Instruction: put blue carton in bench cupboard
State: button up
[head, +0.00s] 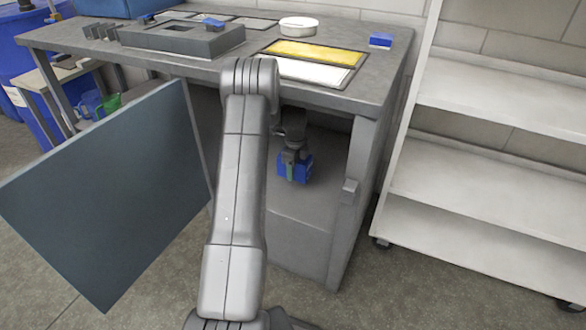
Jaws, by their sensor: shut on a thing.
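The blue carton (302,172) is in the opening of the bench cupboard (306,231), under the bench top. My gripper (294,158) is above it and shut on it, with its fingers pointing down. A small green patch shows on the front of the carton between the fingers. I cannot tell whether the carton touches the cupboard floor. The cupboard door (112,192) stands wide open to the left. My arm hides the left part of the cupboard's inside.
The bench top (390,65) carries a grey fixture (182,40), a yellow and white panel (315,53), a white round dish (298,25) and a small blue block (381,41). A white shelf rack (490,185) stands close on the right. Blue bins are at far left.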

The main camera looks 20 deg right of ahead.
jog(key=b, duration=0.3)
send_over(296, 188)
jog(key=f, duration=0.4)
jog(key=shift+d+f, duration=0.25)
jog(key=shift+f, duration=0.15)
jog(key=shift+a+f+b, duration=0.15)
jog(key=shift+f+b, duration=0.2)
jog(key=shift+f, duration=0.3)
jog(key=shift+f, duration=0.55)
jog(key=o, duration=1.3)
jog(key=shift+a, duration=0.1)
jog(key=shift+r, duration=0.1)
